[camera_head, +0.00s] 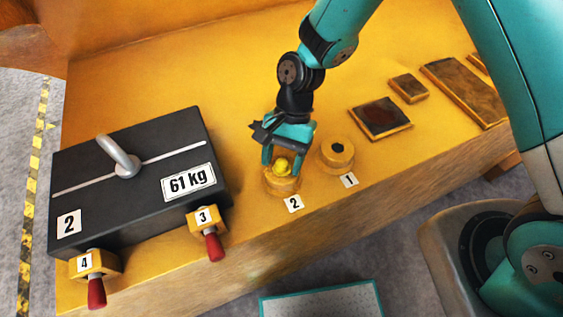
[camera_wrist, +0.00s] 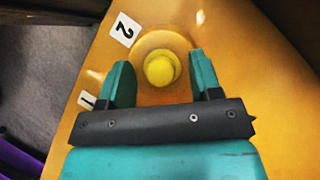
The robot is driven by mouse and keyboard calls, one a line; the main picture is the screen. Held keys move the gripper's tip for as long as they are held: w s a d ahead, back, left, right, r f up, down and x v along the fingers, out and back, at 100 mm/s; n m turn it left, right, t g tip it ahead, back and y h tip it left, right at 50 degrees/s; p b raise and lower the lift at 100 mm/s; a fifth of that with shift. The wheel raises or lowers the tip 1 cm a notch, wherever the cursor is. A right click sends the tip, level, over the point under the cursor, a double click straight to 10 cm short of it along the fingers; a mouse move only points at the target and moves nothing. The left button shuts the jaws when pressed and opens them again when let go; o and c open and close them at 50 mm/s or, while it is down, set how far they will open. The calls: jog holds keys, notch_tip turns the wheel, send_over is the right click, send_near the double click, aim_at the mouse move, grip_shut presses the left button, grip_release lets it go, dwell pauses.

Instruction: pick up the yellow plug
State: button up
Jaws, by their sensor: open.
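The yellow plug (camera_head: 281,166) sits in the round yellow socket (camera_head: 279,186) beside the label 2. In the wrist view the yellow plug (camera_wrist: 160,69) shows as a bright round knob, between and slightly beyond the fingertips. My gripper (camera_head: 282,152) is directly over the socket with its teal fingers on either side of the plug. In the wrist view my gripper (camera_wrist: 157,66) is open, with a gap between each finger and the plug. The lower part of the plug is hidden in the socket.
An empty round socket (camera_head: 338,152) with label 1 stands just right. A black 61 kg block (camera_head: 140,200) with a metal handle (camera_head: 119,157) lies left. Two red-handled pins (camera_head: 213,247) (camera_head: 96,291) stick out at the front edge. Dark plates (camera_head: 381,118) lie at right.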

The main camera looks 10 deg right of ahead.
aim_at(283, 161)
jog(key=c, duration=1)
notch_tip(283, 161, up, 20)
jog(key=b, duration=0.1)
